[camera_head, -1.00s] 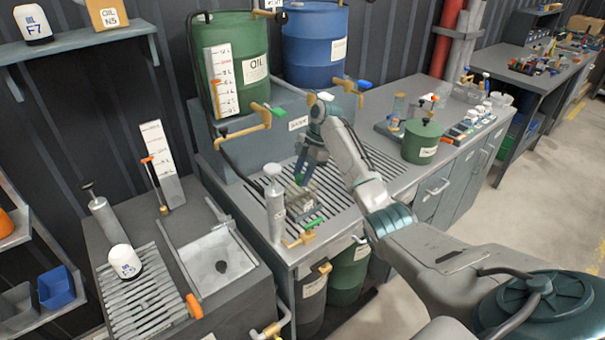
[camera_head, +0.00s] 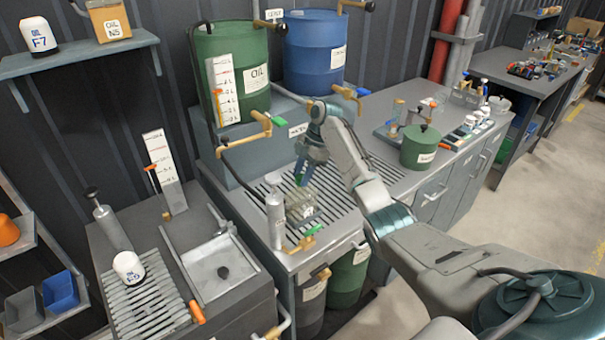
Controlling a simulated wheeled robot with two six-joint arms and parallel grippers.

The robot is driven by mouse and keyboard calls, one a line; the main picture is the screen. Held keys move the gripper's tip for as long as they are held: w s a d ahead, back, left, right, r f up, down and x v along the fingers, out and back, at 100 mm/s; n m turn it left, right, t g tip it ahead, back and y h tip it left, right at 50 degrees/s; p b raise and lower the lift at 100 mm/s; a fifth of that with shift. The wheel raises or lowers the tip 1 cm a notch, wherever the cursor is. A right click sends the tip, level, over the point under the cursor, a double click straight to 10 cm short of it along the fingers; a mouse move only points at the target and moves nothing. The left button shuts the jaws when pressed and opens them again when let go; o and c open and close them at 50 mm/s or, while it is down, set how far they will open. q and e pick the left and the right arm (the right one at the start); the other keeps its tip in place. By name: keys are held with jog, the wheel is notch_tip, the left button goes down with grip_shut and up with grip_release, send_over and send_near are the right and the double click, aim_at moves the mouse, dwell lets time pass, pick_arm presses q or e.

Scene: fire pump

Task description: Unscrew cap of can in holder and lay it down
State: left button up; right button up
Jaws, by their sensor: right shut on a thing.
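A grey can (camera_head: 300,208) stands on the slatted grate of the bench in the middle of the view, its holder hard to make out. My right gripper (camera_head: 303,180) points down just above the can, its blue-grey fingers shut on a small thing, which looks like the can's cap. The cap is mostly hidden between the fingers, with a bit of green showing there. Whether it still touches the can is too small to tell. My left gripper is not in view.
A grey pump cylinder (camera_head: 276,220) stands close left of the can, and a green-handled tap (camera_head: 306,238) sits in front. Behind are a green oil drum (camera_head: 248,75) and a blue drum (camera_head: 312,65). A green canister (camera_head: 420,146) stands to the right. Some grate (camera_head: 355,185) is bare.

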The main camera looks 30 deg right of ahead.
aim_at(296, 179)
jog(key=shift+r, duration=0.1)
notch_tip(296, 179, up, 4)
jog(key=p, duration=0.3)
jog(key=shift+p, duration=0.3)
